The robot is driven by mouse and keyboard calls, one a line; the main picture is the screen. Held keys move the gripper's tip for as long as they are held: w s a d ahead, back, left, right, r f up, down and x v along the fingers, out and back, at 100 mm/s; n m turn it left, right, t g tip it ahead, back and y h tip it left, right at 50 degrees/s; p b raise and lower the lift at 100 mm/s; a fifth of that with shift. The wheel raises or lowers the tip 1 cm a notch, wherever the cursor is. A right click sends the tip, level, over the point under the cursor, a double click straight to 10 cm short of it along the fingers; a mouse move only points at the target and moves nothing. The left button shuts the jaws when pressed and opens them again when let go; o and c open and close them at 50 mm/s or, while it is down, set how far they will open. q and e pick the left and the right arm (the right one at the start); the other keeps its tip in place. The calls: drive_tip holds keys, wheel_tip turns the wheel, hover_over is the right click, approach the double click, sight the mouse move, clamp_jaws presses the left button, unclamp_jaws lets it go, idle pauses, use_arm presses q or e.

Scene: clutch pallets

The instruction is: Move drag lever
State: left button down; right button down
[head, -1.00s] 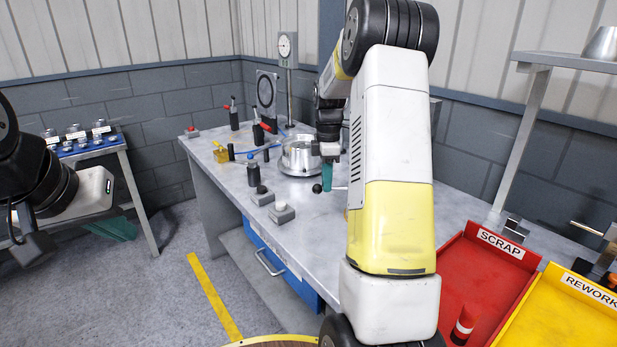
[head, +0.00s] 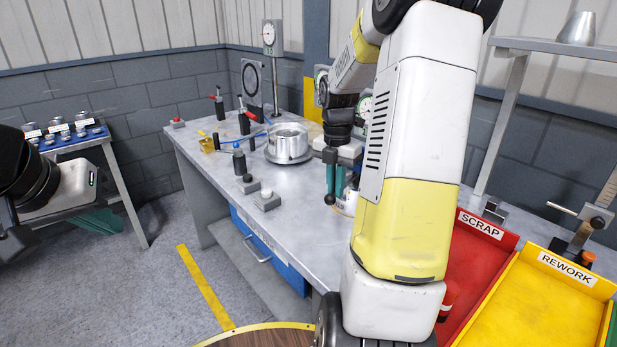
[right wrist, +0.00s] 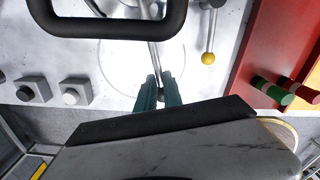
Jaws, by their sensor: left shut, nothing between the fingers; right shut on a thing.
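The drag lever (right wrist: 154,60) shows in the right wrist view as a thin metal rod running down to my right gripper. My right gripper (right wrist: 159,92) has its teal fingers shut on the lever near its end. In the head view my right gripper (head: 336,182) is low over the workbench, right of the round metal housing (head: 287,142); a dark ball knob (head: 330,199) shows at its fingers. My arm hides the bench behind it. My left gripper (head: 103,221) is shut and empty at the left, over the floor.
A second lever with a yellow knob (right wrist: 208,58) stands right of the gripper. A black loop handle (right wrist: 120,27) crosses the top of the wrist view. Button boxes (head: 267,199) sit on the bench's front edge. Red SCRAP (head: 485,270) and yellow REWORK (head: 540,310) trays lie right.

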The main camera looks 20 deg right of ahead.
drive_tip(key=shift+s+d+f+n, duration=0.1)
drive_tip(key=shift+s+d+n, duration=0.35)
drive_tip(key=shift+s, duration=0.2)
drive_tip(key=shift+s+d+n, duration=0.3)
drive_tip(key=shift+s+n, duration=0.25)
drive_tip(key=shift+s, duration=0.05)
drive_tip(key=c, duration=1.5)
unclamp_jaws()
drive_tip(key=shift+c, duration=0.2)
drive_tip(key=shift+o, duration=0.2)
drive_tip(key=shift+d, duration=0.1)
wheel_tip(320, 180, up, 8)
drive_tip(key=shift+w+f, duration=0.1)
